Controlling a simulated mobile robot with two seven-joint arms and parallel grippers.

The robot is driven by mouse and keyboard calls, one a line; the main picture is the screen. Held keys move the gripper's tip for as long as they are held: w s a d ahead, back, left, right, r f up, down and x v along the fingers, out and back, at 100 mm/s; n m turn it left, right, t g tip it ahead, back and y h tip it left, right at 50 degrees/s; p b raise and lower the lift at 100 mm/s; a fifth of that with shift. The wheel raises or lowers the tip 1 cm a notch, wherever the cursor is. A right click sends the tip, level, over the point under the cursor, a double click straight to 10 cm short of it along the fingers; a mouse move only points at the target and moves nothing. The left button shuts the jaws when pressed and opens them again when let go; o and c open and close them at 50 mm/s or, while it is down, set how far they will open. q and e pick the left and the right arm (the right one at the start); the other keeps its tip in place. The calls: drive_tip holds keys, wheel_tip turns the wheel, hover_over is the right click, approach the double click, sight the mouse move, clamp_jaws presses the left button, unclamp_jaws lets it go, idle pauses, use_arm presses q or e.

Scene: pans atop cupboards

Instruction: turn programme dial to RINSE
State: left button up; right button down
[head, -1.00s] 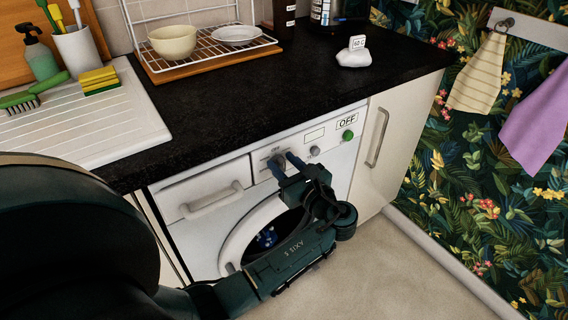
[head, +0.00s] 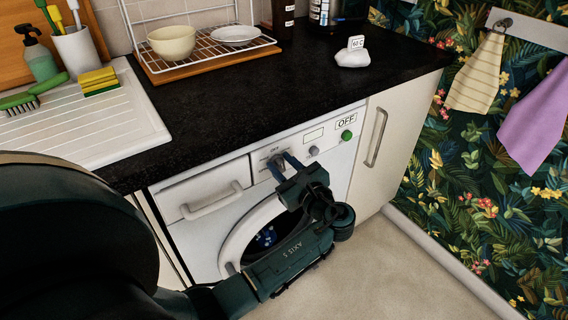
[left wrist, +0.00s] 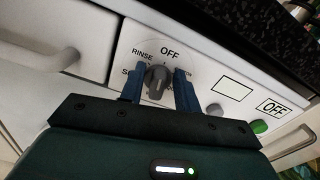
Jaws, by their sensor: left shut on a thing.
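The programme dial (left wrist: 157,80) is a grey knob on the white washing machine's panel. In the left wrist view its printed ring reads OFF at the top and RINSE at the upper left; the lower labels are partly hidden by my fingers. My left gripper (left wrist: 160,73) has one blue finger on each side of the knob and is shut on it. In the head view the left gripper (head: 280,162) reaches the dial from the front, below the worktop edge, and mostly hides the knob. The display label (head: 346,121) reads OFF. My right gripper is out of view.
A green button (head: 347,135) and a small grey knob (head: 313,151) sit right of the dial. The drawer handle (head: 212,201) is to its left. The black worktop (head: 250,100) overhangs the panel. The round door (head: 232,240) is behind my arm.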

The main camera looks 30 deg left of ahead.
use_arm(q)
drive_tip(key=n, duration=0.2)
drive_tip(key=shift+s+a+n, duration=0.1)
drive_tip(key=shift+s+n, duration=0.05)
drive_tip(key=shift+n, duration=0.25)
drive_tip(key=n, duration=0.2)
drive_tip(key=shift+s+a+f+n+b, duration=0.1)
drive_tip(key=shift+s+f+n+b, duration=0.1)
drive_tip(key=shift+n+b, duration=0.1)
drive_tip(key=shift+n, duration=0.7)
drive_tip(key=shift+n+b, duration=0.4)
drive_tip(key=shift+n, duration=0.4)
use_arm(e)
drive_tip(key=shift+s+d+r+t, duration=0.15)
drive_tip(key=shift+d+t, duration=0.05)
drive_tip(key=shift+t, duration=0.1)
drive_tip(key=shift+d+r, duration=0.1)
use_arm(q)
drive_tip(key=o, duration=0.6)
drive_tip(key=shift+o, duration=0.2)
